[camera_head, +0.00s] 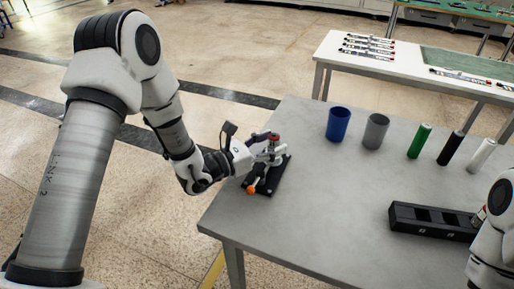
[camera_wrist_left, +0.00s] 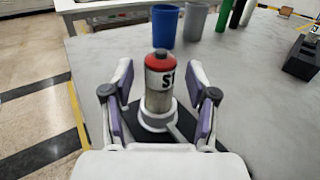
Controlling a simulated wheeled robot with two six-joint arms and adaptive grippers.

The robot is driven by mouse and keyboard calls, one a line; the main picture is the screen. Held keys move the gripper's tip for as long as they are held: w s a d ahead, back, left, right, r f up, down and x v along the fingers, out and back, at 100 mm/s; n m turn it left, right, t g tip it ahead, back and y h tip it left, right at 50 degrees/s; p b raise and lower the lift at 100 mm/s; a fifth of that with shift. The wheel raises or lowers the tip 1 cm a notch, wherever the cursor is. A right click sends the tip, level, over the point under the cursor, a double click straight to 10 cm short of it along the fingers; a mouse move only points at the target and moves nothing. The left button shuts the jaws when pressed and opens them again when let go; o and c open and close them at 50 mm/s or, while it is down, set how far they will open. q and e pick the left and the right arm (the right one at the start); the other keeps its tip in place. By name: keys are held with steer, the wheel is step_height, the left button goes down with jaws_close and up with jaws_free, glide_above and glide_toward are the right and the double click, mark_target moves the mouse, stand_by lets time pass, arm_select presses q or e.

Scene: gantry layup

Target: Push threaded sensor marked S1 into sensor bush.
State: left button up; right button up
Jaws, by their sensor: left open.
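The sensor marked S1 (camera_wrist_left: 161,80), a metal cylinder with a red top and a white label band, stands upright in the left wrist view. Its lower end is in a pale ring, the sensor bush (camera_wrist_left: 157,119), on a black base plate; how deep it sits I cannot tell. In the head view its red top (camera_head: 273,138) shows above the black fixture plate (camera_head: 275,180). My left gripper (camera_wrist_left: 161,82) is open, one finger on each side of the sensor, with visible gaps. My right arm shows at the right edge of the head view; its gripper is not visible.
An orange knob (camera_head: 250,190) is at the fixture's front. Blue (camera_head: 339,124) and grey (camera_head: 375,131) cups and green, black and white cylinders stand behind. A black slotted block (camera_head: 430,222) lies at right. The table's middle is clear.

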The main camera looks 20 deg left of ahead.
arm_select(q)
steer(key=v, duration=1.1)
